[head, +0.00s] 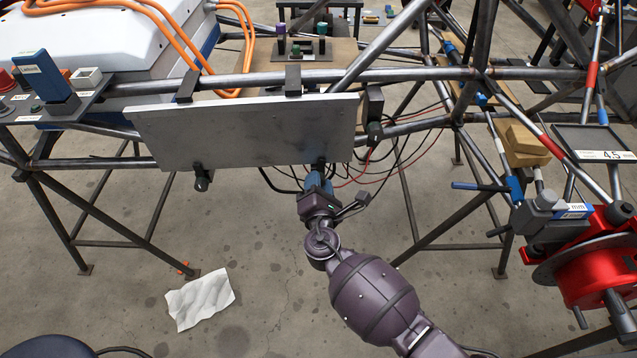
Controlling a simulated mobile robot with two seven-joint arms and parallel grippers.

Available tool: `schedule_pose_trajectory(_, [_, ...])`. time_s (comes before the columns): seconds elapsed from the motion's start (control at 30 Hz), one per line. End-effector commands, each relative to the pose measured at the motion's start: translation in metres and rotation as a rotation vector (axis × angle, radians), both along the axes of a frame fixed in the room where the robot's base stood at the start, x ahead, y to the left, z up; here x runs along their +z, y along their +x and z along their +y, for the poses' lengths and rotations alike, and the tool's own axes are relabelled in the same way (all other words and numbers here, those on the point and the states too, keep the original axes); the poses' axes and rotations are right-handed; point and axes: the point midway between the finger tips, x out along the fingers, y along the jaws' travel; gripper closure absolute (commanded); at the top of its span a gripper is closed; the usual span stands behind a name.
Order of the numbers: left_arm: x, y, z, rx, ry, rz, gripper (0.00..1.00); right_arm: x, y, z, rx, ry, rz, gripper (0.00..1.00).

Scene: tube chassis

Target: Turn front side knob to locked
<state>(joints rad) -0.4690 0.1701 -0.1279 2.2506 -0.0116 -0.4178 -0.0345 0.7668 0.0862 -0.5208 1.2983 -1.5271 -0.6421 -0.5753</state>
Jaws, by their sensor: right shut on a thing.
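A grey flat panel (245,132) hangs along the front tube of the chassis. Two dark knobs stick out from its lower front edge. The left knob (201,181) is free, with nothing on it. My right gripper (318,177) reaches up from below to the right end of this edge and is shut on the right knob (319,163). The gripper hides most of that knob, so its turn position and any lock marking cannot be read. My left gripper is not in view.
Black and red cables (385,165) hang just right of my right gripper. A red machine with a grey disc (597,262) stands at the right. Chassis tubes (250,80) run above and behind the panel. A white cloth (199,298) lies on the otherwise open floor below.

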Motion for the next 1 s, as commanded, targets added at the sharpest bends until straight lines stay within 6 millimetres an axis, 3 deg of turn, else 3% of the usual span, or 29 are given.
schedule_pose_trajectory(0.4, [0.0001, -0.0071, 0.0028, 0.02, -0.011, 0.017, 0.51, 0.0009, 0.0001, -0.0003, 0.0, -0.2, -0.013, 0.91])
schedule_pose_trajectory(0.97, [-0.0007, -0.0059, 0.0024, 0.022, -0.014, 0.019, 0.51, -0.0011, -0.0003, -0.0003, 0.0, -0.233, -0.013, 0.91])
schedule_pose_trajectory(1.0, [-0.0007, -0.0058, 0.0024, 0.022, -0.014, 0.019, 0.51, -0.0011, -0.0003, -0.0003, 0.0, -0.233, -0.013, 0.66])
